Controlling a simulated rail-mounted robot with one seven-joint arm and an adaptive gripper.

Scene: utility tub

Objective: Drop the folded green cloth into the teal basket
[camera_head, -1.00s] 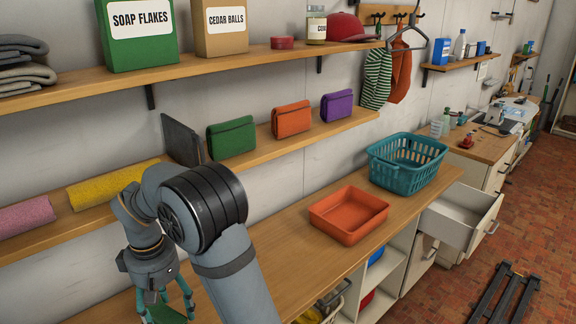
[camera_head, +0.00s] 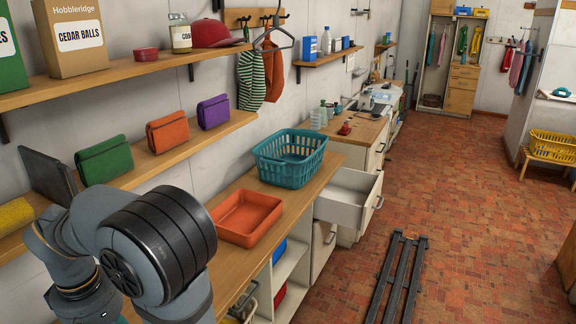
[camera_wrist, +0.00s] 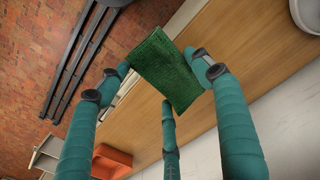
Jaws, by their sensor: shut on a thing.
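My gripper (camera_wrist: 162,82) is shut on the folded green cloth (camera_wrist: 168,62), with its teal fingers around the cloth in the wrist view. The cloth is held over the wooden counter, near its edge. In the head view my arm is at the lower left, and the gripper is mostly cut off by the frame edge. The teal basket (camera_head: 288,172) stands on the counter, right of and beyond my arm. Its inside is partly visible and looks empty. My gripper is well apart from it.
An orange tray (camera_head: 245,218) lies on the counter (camera_head: 225,262) between my arm and the basket. A shelf above holds green (camera_head: 104,160), orange (camera_head: 167,131) and purple (camera_head: 213,112) folded pieces. An open drawer (camera_head: 345,198) juts out right of the basket.

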